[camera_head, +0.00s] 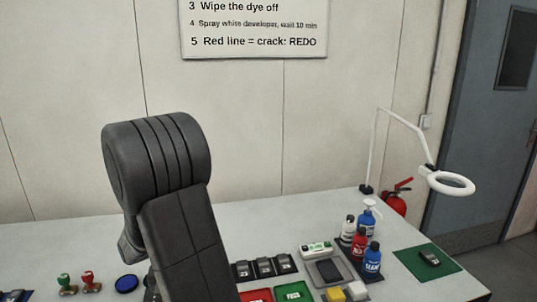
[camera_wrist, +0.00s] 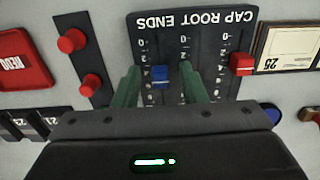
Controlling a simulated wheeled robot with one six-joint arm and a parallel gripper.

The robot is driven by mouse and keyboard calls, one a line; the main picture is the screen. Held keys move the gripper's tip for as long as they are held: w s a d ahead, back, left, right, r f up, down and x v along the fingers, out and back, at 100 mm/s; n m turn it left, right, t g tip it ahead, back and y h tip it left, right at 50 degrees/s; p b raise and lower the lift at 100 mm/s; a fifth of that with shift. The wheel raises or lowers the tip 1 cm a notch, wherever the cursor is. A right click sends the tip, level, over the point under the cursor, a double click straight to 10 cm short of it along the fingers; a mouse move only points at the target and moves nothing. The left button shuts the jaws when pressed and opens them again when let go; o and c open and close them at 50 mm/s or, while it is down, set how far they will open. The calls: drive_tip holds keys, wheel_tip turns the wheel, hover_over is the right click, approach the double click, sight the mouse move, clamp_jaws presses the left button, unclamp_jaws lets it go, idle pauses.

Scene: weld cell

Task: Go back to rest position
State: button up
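My gripper (camera_wrist: 162,80) shows in the wrist view with its two green fingers apart and nothing between them held. The fingers point at a dark slider panel (camera_wrist: 215,28) marked "CAP ROOT ENDS", which appears upside down. A blue slider knob (camera_wrist: 160,77) shows in the gap between the fingers, with room on both sides; I cannot tell how far above it the fingertips are. A red slider knob (camera_wrist: 242,64) is to the right of the fingers. In the head view my own arm stands over the bench and the gripper is out of sight.
Beside the panel are red buttons (camera_wrist: 72,41), a red REDO pad (camera_wrist: 24,58) and a label card (camera_wrist: 288,46). On the bench (camera_head: 75,235) are stamps (camera_head: 88,281), bottles (camera_head: 359,243), a green mat (camera_head: 411,262) and a magnifier lamp (camera_head: 450,184). The bench's back left is clear.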

drive_tip(key=shift+s+d+r, duration=0.1)
drive_tip(key=shift+s+d, duration=0.05)
drive_tip(key=shift+s, duration=0.5)
drive_tip(key=shift+s+d+r, duration=0.1)
drive_tip(key=shift+s+d, duration=0.05)
drive_tip(key=shift+s, duration=0.45)
drive_tip(key=shift+w, duration=0.1)
